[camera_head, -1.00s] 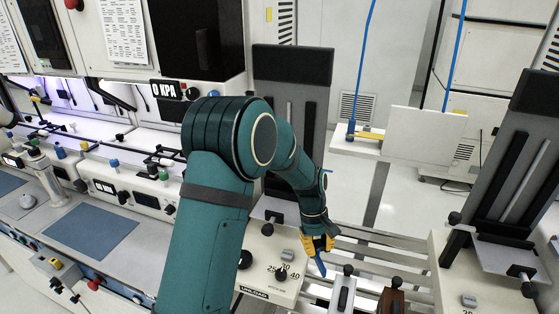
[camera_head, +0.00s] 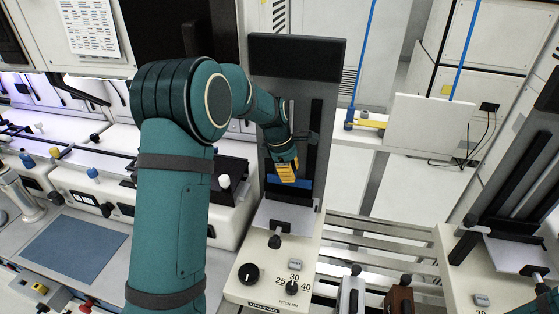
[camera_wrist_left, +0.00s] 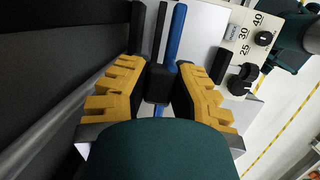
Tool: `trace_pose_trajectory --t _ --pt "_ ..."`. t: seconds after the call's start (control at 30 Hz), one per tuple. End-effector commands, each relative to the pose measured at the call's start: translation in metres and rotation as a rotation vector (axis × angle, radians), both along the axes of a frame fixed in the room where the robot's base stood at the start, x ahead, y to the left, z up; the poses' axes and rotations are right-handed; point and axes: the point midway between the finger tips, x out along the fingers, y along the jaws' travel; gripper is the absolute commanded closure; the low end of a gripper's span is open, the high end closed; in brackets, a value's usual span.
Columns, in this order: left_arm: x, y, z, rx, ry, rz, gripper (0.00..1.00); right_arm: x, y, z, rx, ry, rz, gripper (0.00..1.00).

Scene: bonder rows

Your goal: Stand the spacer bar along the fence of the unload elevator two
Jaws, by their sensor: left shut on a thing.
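The spacer bar looks to be the blue bar (camera_head: 291,184), lying crosswise low in front of an elevator's upright back in the head view. My left gripper (camera_head: 284,168) is at the bar, yellow fingers shut on it. In the left wrist view the blue bar (camera_wrist_left: 176,30) runs away from between the fingers of my left gripper (camera_wrist_left: 160,92), beside dark strips. A dark block there hides part of it. The unload elevator (camera_head: 262,262) has a pitch dial and a tall grey back with dark strips. Whether bar and fence touch is unclear. My right gripper is out of view.
A second, similar elevator (camera_head: 470,268) stands at the right, past open rails (camera_head: 375,240). A white board (camera_head: 430,128) stands behind the rails. The bonder row with its knobs and blue mat (camera_head: 75,250) fills the left.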

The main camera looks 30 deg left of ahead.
Motion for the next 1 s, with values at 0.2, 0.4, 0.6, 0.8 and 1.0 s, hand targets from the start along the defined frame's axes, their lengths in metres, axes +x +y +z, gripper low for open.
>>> trace_pose_trajectory --t 0.2,0.4,0.6,0.8,1.0 --pt "0.0 -0.001 0.0 -0.001 -0.001 -0.002 1.0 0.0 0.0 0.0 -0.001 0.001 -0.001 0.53" --pt "0.0 -0.001 0.0 0.0 0.0 -0.002 1.0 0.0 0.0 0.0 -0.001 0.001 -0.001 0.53" --pt "0.0 -0.001 0.0 0.0 0.0 -0.002 1.0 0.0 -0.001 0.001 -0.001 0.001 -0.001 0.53" --pt "0.0 -0.001 0.002 -0.001 0.006 -0.005 1.0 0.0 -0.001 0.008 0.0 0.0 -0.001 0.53" --pt "0.0 -0.001 -0.013 -0.002 0.009 -0.007 1.0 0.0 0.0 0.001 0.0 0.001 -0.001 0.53"
